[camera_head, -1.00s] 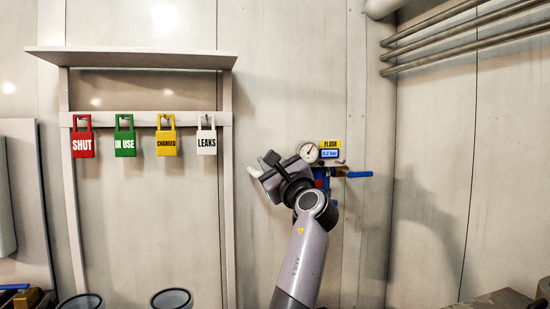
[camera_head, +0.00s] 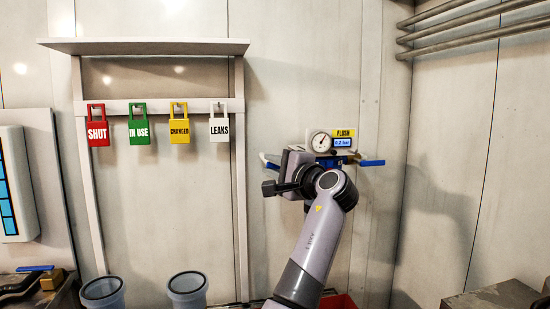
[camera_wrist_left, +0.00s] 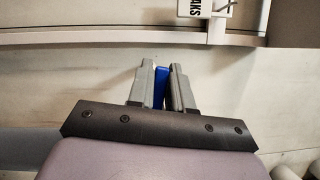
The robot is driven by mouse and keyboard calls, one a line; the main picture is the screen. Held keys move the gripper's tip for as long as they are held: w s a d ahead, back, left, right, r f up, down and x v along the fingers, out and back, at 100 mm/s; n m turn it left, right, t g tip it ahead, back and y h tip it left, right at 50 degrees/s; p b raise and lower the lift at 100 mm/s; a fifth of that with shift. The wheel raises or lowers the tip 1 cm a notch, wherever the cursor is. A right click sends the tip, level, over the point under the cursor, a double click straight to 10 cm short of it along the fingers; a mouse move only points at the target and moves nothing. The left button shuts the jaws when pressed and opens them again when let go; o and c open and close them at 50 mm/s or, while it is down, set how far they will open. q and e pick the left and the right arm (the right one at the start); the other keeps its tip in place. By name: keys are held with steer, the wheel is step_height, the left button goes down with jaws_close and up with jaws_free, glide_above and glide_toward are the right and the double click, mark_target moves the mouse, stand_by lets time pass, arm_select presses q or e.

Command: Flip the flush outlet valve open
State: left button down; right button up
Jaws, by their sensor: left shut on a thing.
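The flush station, with a round gauge (camera_head: 320,141) and a yellow FLUSH label (camera_head: 343,133), is on the back wall. A blue lever (camera_head: 371,163) sticks out to its right, and a blue lever end (camera_head: 269,160) shows to its left, by my gripper. My left gripper (camera_wrist_left: 161,85) is shut on a blue lever (camera_wrist_left: 160,87) in the left wrist view. In the head view my wrist hides the middle of the valve and most of the fingers. My right gripper is in neither view.
A rack (camera_head: 140,47) with red, green, yellow and white hanging tags stands to the left. Two grey cups (camera_head: 187,285) are below it, and part of a red bin (camera_head: 338,301) shows beneath my arm. Pipes (camera_head: 460,25) run along the upper right wall.

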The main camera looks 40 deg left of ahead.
arm_select(q)
steer(key=shift+f+n, duration=0.35)
steer(key=shift+n, duration=0.45)
steer(key=c, duration=1.4)
jaws_free()
steer(key=shift+d, duration=0.1)
steer(key=v, duration=0.7)
steer(key=shift+r, duration=0.1)
